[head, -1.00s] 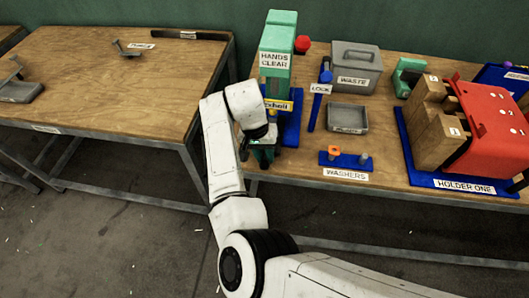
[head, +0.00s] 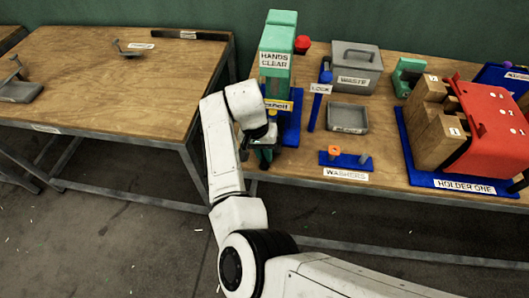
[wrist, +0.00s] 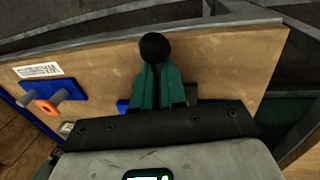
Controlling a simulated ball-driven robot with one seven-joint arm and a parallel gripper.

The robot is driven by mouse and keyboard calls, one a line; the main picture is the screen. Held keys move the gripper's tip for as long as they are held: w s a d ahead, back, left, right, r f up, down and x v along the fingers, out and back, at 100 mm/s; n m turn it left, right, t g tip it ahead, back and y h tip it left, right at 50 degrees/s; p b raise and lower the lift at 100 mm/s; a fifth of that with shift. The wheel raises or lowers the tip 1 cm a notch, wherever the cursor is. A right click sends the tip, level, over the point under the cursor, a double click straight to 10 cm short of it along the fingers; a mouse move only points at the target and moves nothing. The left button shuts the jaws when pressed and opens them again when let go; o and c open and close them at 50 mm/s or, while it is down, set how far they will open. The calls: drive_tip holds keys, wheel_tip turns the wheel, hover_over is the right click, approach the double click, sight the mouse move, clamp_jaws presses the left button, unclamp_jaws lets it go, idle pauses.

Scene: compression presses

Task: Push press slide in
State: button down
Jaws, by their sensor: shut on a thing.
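The green press (head: 279,32) with a "HANDS CLEAR" label stands on a blue base (head: 291,128) near the left end of the right table. My gripper (wrist: 156,72) has green fingers and is closed at a black ball knob (wrist: 155,47), which shows just past the fingertips. In the head view my gripper (head: 262,152) is low in front of the press, by the table's front edge. My wrist hides the lower front of the press and its slide, so I cannot tell how far in the slide is.
A blue lever labelled "LOCK" (head: 319,106), a grey tray (head: 347,117) and a "WASHERS" stand (head: 345,160) are right of the press. A grey waste box (head: 355,70) is behind. A red and wooden holder (head: 490,125) stands far right. The left table (head: 110,90) is mostly clear.

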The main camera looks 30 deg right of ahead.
idle(0.5)
drive_tip(key=shift+w+d+f+b, duration=0.1)
drive_tip(key=shift+w+d+b, duration=0.3)
drive_tip(key=shift+w, duration=0.15)
drive_tip(key=shift+w+d+f+b, duration=0.1)
drive_tip(key=shift+w+d+b, duration=0.25)
drive_tip(key=shift+w, duration=0.2)
drive_tip(key=shift+w+d+r, duration=0.25)
drive_tip(key=shift+w, duration=0.15)
drive_tip(key=c, duration=1.1)
unclamp_jaws()
drive_tip(key=shift+c, duration=0.2)
wheel_tip(320, 180, up, 10)
drive_tip(key=w+a+b, duration=0.1)
drive_tip(key=shift+a+r+b, duration=0.25)
drive_tip(key=shift+a+b, duration=0.1)
drive_tip(key=shift+w, duration=0.1)
